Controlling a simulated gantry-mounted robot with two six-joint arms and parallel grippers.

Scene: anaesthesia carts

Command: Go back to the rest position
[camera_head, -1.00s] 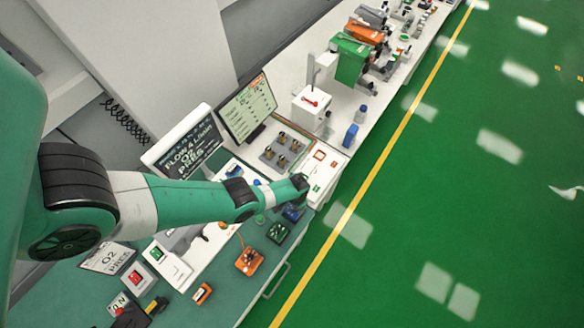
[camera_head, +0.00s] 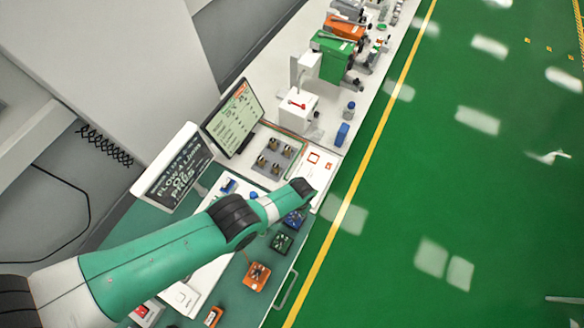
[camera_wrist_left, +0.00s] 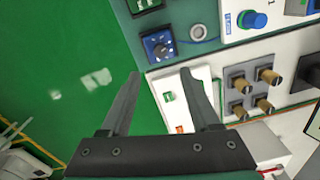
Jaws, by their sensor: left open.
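My left arm comes in from the left in the camera_head view, green with dark joints, and reaches over the cart top. Its wrist end is near the white panel with the orange square (camera_head: 318,172); the fingers are hidden there. In the left wrist view my left gripper (camera_wrist_left: 160,74) has two dark fingers spread apart with nothing between them. The fingers point toward the cart edge, near a blue dial module (camera_wrist_left: 158,46) and a white panel. I cannot tell the exact height above them. My right gripper is in neither view.
A monitor (camera_head: 235,118) and a dark FLOW display (camera_head: 174,172) stand behind my arm. Four-way brass knobs sit on a grey plate (camera_head: 263,166). An orange module (camera_head: 257,277) lies near the front edge. Green floor (camera_head: 400,225) beyond the cart is clear.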

